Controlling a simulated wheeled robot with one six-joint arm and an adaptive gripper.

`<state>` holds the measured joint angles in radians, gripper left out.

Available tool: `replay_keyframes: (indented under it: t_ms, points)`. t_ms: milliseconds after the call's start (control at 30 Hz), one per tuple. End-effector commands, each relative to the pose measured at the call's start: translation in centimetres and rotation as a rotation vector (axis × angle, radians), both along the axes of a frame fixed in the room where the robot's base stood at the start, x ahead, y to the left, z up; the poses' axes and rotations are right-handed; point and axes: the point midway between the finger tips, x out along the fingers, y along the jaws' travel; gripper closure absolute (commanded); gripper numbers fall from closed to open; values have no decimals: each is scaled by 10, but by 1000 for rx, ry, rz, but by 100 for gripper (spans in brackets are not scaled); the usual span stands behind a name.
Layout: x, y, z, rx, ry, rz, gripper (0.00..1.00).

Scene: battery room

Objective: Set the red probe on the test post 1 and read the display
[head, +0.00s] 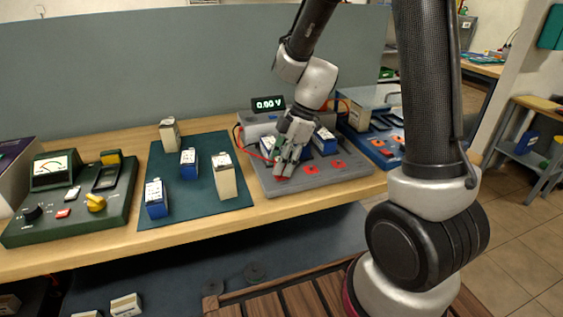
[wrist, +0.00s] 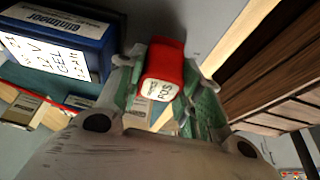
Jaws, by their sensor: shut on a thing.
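The red probe (wrist: 167,62) carries a white label reading POS. It sits between the green fingers of my gripper (wrist: 165,82), which are shut on it. In the head view my gripper (head: 284,168) points down over the front left of the grey test station, with red (head: 281,176) at its tips. Whether the probe touches a post there is hidden. The display (head: 268,104) stands lit at the back of the station and seems to read 0.00 V. I cannot tell which post is number 1.
The grey test station (head: 355,184) has red pads (head: 310,169) on its front and blue batteries (head: 325,141) behind. A green mat (head: 205,209) with several batteries lies to the left, beside a green meter panel (head: 75,220). A blue panel (head: 376,152) is on the right.

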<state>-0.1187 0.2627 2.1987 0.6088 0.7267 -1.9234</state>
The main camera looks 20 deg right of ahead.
Motion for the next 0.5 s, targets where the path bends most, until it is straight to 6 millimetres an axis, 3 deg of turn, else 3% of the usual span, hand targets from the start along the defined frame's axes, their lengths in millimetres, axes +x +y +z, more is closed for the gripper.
replay_keyframes:
  t_ms: [500]
  points:
    - [0,0,-10,0,1,0,89]
